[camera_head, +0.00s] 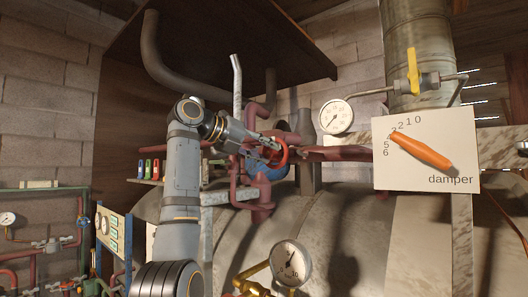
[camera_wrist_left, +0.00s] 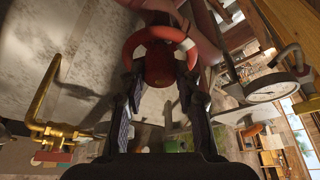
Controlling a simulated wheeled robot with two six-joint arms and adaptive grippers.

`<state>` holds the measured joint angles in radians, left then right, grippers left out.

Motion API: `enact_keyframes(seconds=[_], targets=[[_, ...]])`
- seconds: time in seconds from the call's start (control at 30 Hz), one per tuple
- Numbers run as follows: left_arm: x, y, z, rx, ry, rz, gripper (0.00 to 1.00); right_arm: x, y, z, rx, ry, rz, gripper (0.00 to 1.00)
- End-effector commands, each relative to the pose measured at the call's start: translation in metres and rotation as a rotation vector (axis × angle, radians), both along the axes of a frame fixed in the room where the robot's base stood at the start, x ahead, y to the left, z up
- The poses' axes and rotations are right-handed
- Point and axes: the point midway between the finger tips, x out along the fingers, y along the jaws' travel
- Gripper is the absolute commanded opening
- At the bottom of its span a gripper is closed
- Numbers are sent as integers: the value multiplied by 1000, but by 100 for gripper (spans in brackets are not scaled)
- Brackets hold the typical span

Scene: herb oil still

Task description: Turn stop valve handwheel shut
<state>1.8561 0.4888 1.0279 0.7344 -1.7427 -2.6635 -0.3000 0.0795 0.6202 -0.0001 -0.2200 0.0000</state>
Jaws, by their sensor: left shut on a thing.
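The stop valve handwheel (camera_head: 285,153) is a red ring on the red pipework above the still, near the middle of the head view. In the left wrist view the handwheel (camera_wrist_left: 134,43) is a red-orange ring with a pale mark at its upper right. My left gripper (camera_head: 268,150) reaches it from the left. In the left wrist view the fingers of my left gripper (camera_wrist_left: 159,72) are on either side of the wheel's lower part, shut on it. The fingers hide part of the rim. My right gripper is not in view.
The damper plate (camera_head: 388,175) with its orange lever (camera_head: 422,151) stands to the right. A round gauge (camera_head: 336,116) and a yellow-handled valve (camera_head: 413,72) are above it. A lower gauge (camera_head: 291,263) with brass piping stands in front of the large tank (camera_head: 340,215). Pipes crowd the wheel.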

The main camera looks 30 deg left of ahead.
Motion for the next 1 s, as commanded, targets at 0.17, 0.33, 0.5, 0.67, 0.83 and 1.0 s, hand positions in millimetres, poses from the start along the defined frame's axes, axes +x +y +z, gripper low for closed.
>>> enact_keyframes(seconds=[0.17,0.33,0.5,0.67,0.83,1.0], targets=[[0,0,-2,4,4,-2,1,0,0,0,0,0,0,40],[0,0,-2,3,4,-1,1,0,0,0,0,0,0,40],[0,0,-1,3,2,-1,55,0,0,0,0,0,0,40],[0,0,0,2,1,-1,55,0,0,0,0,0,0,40],[-3,1,1,1,-1,0,55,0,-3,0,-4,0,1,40],[-28,12,9,3,-3,3,55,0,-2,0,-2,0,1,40]])
